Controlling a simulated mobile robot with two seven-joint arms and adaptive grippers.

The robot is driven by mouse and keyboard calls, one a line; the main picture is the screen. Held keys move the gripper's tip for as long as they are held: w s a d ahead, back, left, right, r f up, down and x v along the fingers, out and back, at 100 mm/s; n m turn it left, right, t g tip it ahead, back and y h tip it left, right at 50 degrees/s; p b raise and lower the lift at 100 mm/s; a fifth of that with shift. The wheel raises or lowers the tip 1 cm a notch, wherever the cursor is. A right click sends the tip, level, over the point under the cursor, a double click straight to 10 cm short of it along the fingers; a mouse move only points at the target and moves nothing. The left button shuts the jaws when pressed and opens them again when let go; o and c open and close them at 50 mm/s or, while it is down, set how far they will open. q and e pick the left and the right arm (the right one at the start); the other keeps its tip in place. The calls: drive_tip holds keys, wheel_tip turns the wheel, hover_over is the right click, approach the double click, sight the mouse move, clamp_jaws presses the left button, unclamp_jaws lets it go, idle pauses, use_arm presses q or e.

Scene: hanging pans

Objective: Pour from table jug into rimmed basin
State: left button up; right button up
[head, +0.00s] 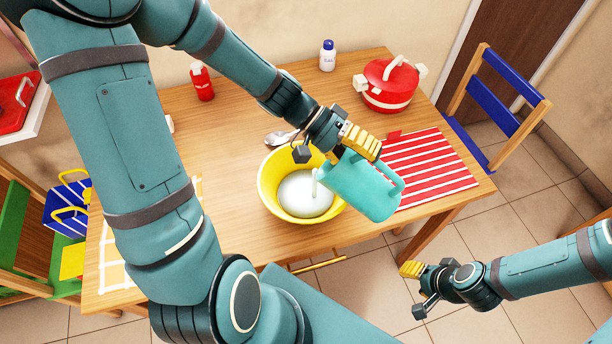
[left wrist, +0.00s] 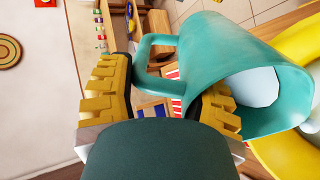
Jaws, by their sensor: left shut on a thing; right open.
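The teal jug (head: 362,186) is tilted over the right side of the yellow rimmed basin (head: 268,188), with its mouth toward the basin. A thin white stream shows at its mouth, and white liquid lies in the basin. My left gripper (head: 345,145) is shut on the jug above the basin's right rim. In the left wrist view the jug (left wrist: 215,60) sits at my yellow fingers, its handle to the left, with white liquid inside its mouth. The basin (left wrist: 295,158) is partly cut off at the right. My right gripper (head: 415,288) is open and empty, off the table's front right side.
The wooden table (head: 225,145) holds a red bottle (head: 202,84), a white bottle with a blue cap (head: 327,56), a red pot (head: 387,85), a spoon (head: 279,138) and a red striped mat (head: 430,168). A blue chair (head: 495,95) stands at the right.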

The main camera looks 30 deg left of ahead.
use_arm(q)
drive_tip(key=shift+a+h+b, duration=0.3)
drive_tip(key=shift+a+h, duration=0.05)
drive_tip(key=shift+h, duration=0.05)
idle(1.4)
